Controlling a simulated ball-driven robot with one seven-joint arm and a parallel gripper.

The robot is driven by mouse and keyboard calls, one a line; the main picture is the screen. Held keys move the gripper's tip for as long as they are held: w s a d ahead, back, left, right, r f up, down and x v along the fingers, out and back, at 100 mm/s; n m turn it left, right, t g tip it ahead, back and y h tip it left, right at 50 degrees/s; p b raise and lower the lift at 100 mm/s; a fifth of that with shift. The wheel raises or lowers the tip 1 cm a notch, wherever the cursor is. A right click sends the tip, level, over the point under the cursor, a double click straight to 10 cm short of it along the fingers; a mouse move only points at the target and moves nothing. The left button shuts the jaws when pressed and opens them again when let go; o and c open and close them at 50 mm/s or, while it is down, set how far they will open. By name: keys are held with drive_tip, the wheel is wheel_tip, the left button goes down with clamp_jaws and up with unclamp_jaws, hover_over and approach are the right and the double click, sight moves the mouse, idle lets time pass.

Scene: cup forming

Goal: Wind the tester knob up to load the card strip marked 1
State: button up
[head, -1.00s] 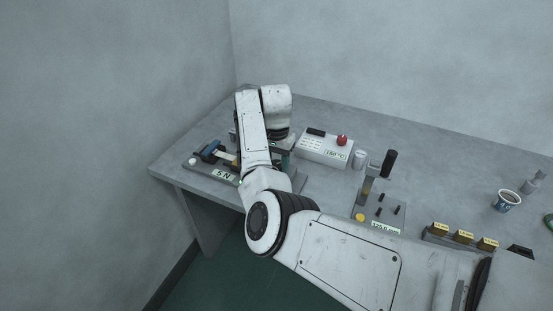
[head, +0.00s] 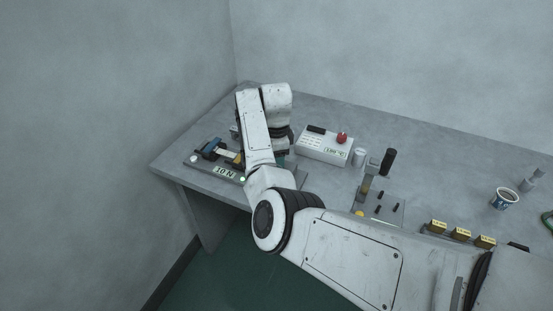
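The tester (head: 194,163) sits at the left end of the bench on a grey base. Its display (head: 225,172) now reads what looks like 10 N, and a green light (head: 242,179) glows to the right of it. A blue clamp (head: 212,149) with a pale strip (head: 228,155) beside it shows on the tester's left part. I cannot read a mark on the strip. My arm reaches over the tester's right part and hides the knob. My gripper is hidden behind my own arm, so its fingers and hold cannot be seen.
A white control box (head: 323,147) with a red knob (head: 342,138) stands behind and right. A fixture with a black-handled lever (head: 388,161) is near the middle. Yellow-labelled blocks (head: 461,233) and a cup (head: 504,200) are at right. The back right bench is clear.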

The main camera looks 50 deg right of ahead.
drive_tip(key=shift+r+m, duration=0.1)
drive_tip(key=shift+m, duration=1.4)
drive_tip(key=o, duration=1.1)
drive_tip(key=shift+c, duration=0.2)
drive_tip(key=shift+r, duration=0.1)
wheel_tip(320, 180, up, 11)
drive_tip(key=b, duration=0.1)
drive_tip(key=shift+f, duration=0.2)
